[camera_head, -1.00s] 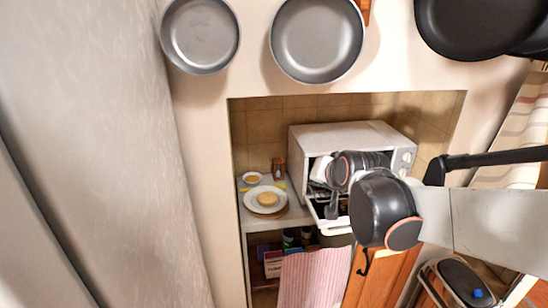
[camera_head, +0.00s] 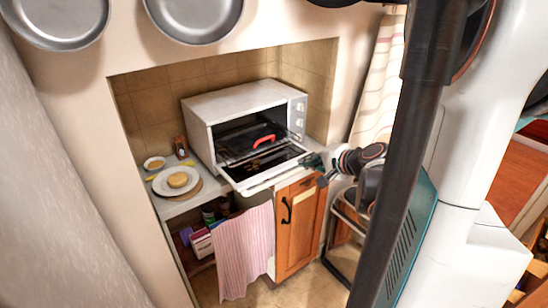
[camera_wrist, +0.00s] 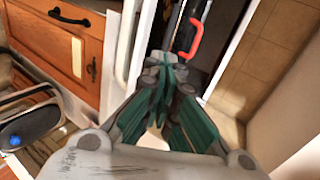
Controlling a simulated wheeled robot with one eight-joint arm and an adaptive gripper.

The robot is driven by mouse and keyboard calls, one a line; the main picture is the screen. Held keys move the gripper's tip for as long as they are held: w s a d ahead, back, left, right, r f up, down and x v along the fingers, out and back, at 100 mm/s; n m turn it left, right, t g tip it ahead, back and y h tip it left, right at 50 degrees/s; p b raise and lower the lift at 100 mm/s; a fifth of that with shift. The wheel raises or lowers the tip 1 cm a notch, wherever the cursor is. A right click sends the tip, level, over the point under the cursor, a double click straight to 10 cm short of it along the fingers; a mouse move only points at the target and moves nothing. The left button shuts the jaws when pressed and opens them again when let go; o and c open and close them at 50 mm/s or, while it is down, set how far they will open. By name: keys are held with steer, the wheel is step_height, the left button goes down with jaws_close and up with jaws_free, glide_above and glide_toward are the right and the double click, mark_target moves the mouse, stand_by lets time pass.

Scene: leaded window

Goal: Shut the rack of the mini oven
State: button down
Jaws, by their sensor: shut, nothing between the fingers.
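The white mini oven (camera_head: 235,102) stands on the counter with its door (camera_head: 265,172) folded down open. Inside the dark opening a red handle (camera_head: 264,141) shows near the level of the rack (camera_head: 240,157); how far the rack sticks out is hard to tell. The red handle also shows in the wrist view (camera_wrist: 195,42), just beyond the fingertips and slightly right. My gripper (camera_head: 316,164) is at the right edge of the open door. In the wrist view my gripper (camera_wrist: 166,62) has its teal-padded fingers together and empty, apart from the handle.
A plate with food (camera_head: 177,182) and a small bowl (camera_head: 154,163) are on the counter left of the oven. A pink striped towel (camera_head: 244,250) hangs below the door, beside a wooden cabinet door (camera_head: 298,225).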

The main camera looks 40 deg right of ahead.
mark_target(255, 137)
steer(key=shift+w+d+r+b+x, duration=0.15)
steer(key=shift+b+x, duration=0.55)
steer(key=shift+x, duration=1.45)
steer(key=shift+d+r+b+x, duration=0.15)
steer(key=shift+b+x, duration=0.6)
steer(key=shift+x, duration=1.45)
steer(key=shift+w+r+b+x, duration=0.15)
steer(key=shift+b+x, duration=0.55)
steer(key=shift+x, duration=1.45)
steer(key=w, duration=1.6)
